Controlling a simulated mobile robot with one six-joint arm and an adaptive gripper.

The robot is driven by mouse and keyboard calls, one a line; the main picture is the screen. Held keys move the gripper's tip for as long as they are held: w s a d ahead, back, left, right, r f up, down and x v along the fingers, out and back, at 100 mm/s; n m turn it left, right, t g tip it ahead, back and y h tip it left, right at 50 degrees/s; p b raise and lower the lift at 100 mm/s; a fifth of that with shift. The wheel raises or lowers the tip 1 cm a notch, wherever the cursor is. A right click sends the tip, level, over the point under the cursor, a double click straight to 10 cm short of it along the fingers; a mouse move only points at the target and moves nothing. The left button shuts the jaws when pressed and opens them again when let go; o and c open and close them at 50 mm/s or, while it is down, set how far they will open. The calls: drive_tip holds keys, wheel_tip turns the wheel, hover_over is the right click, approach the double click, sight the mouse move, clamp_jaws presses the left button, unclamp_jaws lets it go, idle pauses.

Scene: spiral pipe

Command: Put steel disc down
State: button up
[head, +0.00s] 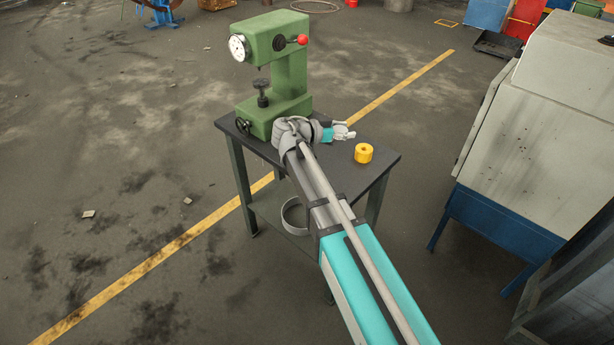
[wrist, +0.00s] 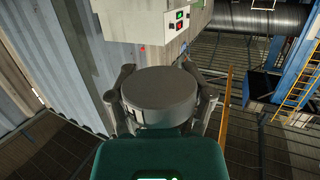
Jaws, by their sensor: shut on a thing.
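The steel disc (wrist: 158,90) is a thick, dark grey round piece in the middle of the wrist view. My gripper (wrist: 165,98) has one finger on each side of the disc and is shut on it. In the head view my gripper (head: 344,131) points right, beside the green machine and over the back part of the dark table top (head: 378,165). The disc cannot be made out clearly in the head view. How high it is above the table is hard to tell.
A green bench machine (head: 290,72) with a dial and a red knob stands on the table's left side. A yellow cylinder (head: 363,153) with a hole stands near the right edge. A large grey cabinet (head: 535,110) stands at right.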

drive_tip(key=shift+a, duration=0.1)
drive_tip(key=shift+a+f, duration=0.25)
drive_tip(key=shift+a, duration=0.05)
drive_tip(key=s+a+f+n+t+y+b, duration=0.2)
drive_tip(key=a+f+b, duration=0.2)
drive_tip(key=a, duration=0.5)
drive_tip(key=s+a+f+n+t+y+b, duration=0.2)
drive_tip(key=s+a+f+n+t+b, duration=0.1)
drive_tip(key=a, duration=0.6)
drive_tip(key=shift+a+f+b, duration=0.35)
drive_tip(key=shift+f+b, duration=0.15)
drive_tip(key=shift+b, duration=0.25)
drive_tip(key=w+d+f+b, duration=0.1)
drive_tip(key=w+d, duration=0.1)
drive_tip(key=w+d+f+b, duration=0.3)
drive_tip(key=w+d, duration=0.1)
drive_tip(key=shift+w+d+f+b, duration=0.3)
drive_tip(key=shift+d, duration=0.1)
drive_tip(key=f+b, duration=0.1)
drive_tip(key=w+d+f+b, duration=0.1)
drive_tip(key=f+b, duration=0.1)
drive_tip(key=shift+w+d+f, duration=0.15)
drive_tip(key=shift+w+d, duration=0.2)
drive_tip(key=shift+d, duration=0.05)
drive_tip(key=shift+w+d+f+b, duration=0.45)
drive_tip(key=shift+f+b, duration=0.15)
drive_tip(key=shift+b, duration=0.1)
